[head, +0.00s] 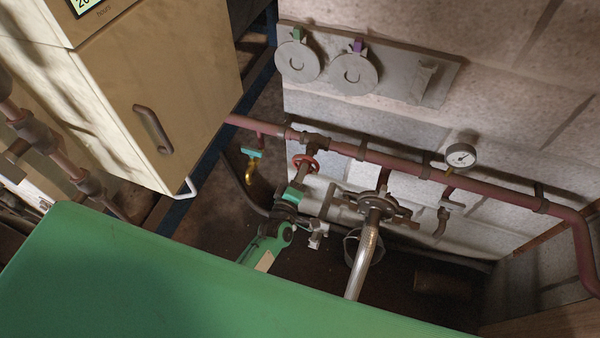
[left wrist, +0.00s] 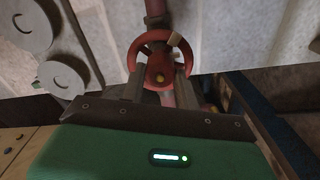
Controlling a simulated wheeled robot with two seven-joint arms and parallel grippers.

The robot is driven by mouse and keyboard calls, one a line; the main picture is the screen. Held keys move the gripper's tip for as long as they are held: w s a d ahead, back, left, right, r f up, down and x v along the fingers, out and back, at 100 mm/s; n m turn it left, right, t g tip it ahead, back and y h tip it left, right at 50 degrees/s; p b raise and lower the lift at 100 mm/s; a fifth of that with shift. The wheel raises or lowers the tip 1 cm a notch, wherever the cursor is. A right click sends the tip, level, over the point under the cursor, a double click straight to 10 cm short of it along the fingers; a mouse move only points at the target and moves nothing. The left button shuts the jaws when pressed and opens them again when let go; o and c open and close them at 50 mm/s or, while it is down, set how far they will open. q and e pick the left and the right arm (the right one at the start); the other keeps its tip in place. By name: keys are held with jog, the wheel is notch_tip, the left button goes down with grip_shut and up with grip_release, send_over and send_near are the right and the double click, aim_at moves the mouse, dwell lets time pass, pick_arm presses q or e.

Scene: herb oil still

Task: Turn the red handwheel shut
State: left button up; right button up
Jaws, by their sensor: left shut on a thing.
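The red handwheel (head: 305,162) sits on the wall pipework below the long red pipe in the head view. It also shows in the left wrist view (left wrist: 160,38), with a spoked rim, a round hub and a pale knob on its upper right. My left gripper (head: 299,179) reaches up to it from below. In the left wrist view its two fingers (left wrist: 160,78) lie at the lower part of the wheel, one on each side of the hub, and are shut on it. The exact contact is partly hidden.
A red pipe (head: 395,165) runs along the block wall, with a pressure gauge (head: 461,156) on it.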

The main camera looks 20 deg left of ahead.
pick_arm(q)
jog(key=shift+d+m+p, duration=0.1)
jog(key=shift+m+p, duration=1.25)
jog(key=shift+m, duration=4.45)
jog(key=o, duration=1)
jog(key=shift+c, duration=0.2)
jog(key=s+b, duration=0.2)
jog(key=s, duration=1.2)
jog(key=shift+a, duration=0.25)
